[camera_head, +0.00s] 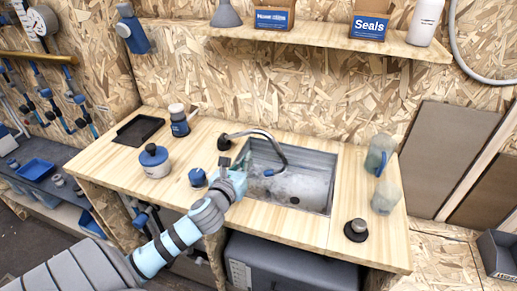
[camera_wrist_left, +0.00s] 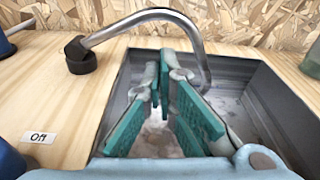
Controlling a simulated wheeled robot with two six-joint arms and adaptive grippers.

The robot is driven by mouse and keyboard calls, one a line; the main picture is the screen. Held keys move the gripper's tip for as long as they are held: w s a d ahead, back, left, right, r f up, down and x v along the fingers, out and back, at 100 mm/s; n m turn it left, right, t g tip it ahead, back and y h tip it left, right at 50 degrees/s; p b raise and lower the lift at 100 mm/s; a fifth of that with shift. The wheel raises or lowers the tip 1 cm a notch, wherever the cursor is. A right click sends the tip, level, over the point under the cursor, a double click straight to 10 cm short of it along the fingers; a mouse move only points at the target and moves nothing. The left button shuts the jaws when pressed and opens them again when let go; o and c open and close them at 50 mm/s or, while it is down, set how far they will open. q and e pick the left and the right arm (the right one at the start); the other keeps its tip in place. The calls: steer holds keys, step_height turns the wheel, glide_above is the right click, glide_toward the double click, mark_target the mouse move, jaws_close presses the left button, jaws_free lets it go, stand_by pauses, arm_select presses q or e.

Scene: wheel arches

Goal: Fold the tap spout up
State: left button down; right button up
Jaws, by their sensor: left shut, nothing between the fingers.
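The tap spout (camera_head: 262,133) is a grey metal tube with a dark pivot base on the counter left of the sink. It reaches right over the basin and bends down at its end. In the left wrist view the spout (camera_wrist_left: 150,15) arches behind and above my fingers. My left gripper (camera_head: 243,160) is over the sink's left edge, on the near side of the spout. In the wrist view its teal fingers (camera_wrist_left: 165,72) are together and empty; I cannot tell whether they touch the tube. My right gripper is not in view.
The sink (camera_head: 312,180) is sunk into the wooden counter (camera_head: 285,222). A blue knob (camera_head: 197,177) is left of it, near an "Off" label (camera_wrist_left: 40,138). A clear jug (camera_head: 380,155) and a dark round object (camera_head: 356,230) are at right.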

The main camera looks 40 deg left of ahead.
arm_select(q)
steer(key=b+x, duration=0.1)
steer(key=x, duration=0.8)
steer(key=shift+a, duration=0.35)
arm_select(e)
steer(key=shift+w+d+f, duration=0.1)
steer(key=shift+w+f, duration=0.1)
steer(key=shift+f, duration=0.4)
arm_select(q)
steer(key=shift+r, duration=0.2)
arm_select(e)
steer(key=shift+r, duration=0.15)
